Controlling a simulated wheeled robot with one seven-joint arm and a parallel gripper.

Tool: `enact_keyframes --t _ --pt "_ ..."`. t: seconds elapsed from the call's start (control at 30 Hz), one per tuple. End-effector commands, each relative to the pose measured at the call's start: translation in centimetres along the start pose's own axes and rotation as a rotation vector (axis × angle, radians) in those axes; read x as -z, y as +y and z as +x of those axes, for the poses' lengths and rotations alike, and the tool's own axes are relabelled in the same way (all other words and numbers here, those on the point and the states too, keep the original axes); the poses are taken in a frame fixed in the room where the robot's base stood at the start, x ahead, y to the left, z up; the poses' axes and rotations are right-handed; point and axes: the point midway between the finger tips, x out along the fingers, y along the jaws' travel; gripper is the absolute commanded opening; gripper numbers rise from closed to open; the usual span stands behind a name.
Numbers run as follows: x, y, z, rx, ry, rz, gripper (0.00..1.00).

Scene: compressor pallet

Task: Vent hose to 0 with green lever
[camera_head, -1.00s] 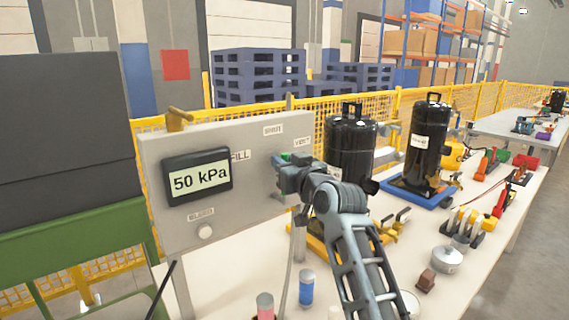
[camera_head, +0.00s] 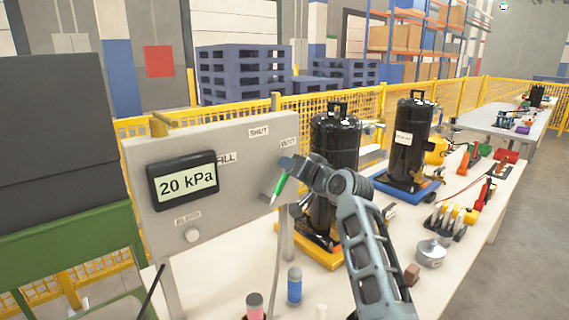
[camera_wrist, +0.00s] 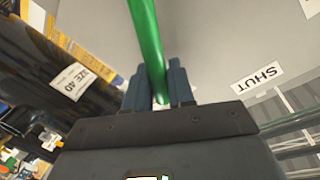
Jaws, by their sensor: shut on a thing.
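The grey panel (camera_head: 240,165) carries a gauge (camera_head: 184,182) that reads 20 kPa. The green lever (camera_head: 279,186) is at the panel's right side, tilted, with one end hanging down below my gripper. My gripper (camera_head: 291,165) is at the lever near the VENT label (camera_head: 288,142). In the wrist view the green lever (camera_wrist: 148,45) passes between the two fingers of my gripper (camera_wrist: 159,85), which are closed about it. The lever's pivot is hidden in the head view. A hose (camera_head: 277,265) hangs below the panel.
A SHUT label (camera_head: 259,132) and a BLEED button (camera_head: 193,235) are on the panel. Bottles (camera_head: 294,287) stand on the white table below.

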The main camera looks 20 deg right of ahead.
Motion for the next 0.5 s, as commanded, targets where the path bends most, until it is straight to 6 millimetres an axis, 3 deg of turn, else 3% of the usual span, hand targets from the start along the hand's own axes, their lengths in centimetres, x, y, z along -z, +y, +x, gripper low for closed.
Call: enact_keyframes --t 0.5 --pt "-0.1 2.0 0.4 -0.001 -0.036 0.189 0.0"
